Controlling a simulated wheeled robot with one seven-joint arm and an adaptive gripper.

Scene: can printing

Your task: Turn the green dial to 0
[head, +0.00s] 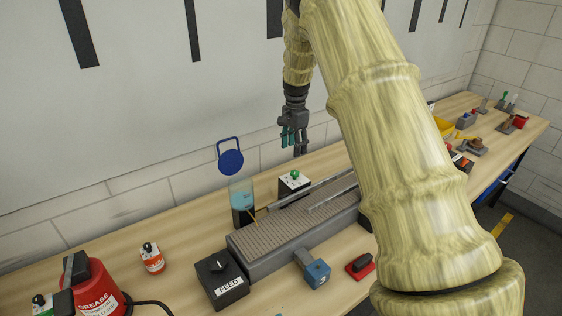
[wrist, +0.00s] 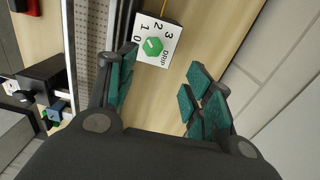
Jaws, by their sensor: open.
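The green dial (wrist: 152,46) sits on a white-topped box (wrist: 143,27) marked 0, 1, 2, 3 and "DRIP" in the wrist view. The pointer's exact setting is too small to tell. In the head view the green dial (head: 295,174) tops a small black box behind the conveyor. My gripper (head: 295,150) is above and behind that box, fingers pointing down, apart from the dial. In the wrist view my gripper (wrist: 160,85) is open and empty, its teal finger pads spread, with the dial box beyond the left fingertips.
A grey conveyor (head: 285,240) with rails runs in front of the dial box. A blue-liquid container (head: 241,195) stands left of it. A black FEED box (head: 219,278) with a dial is nearer. A blue block (head: 317,273) and red item (head: 361,264) lie in front. The wall is close behind.

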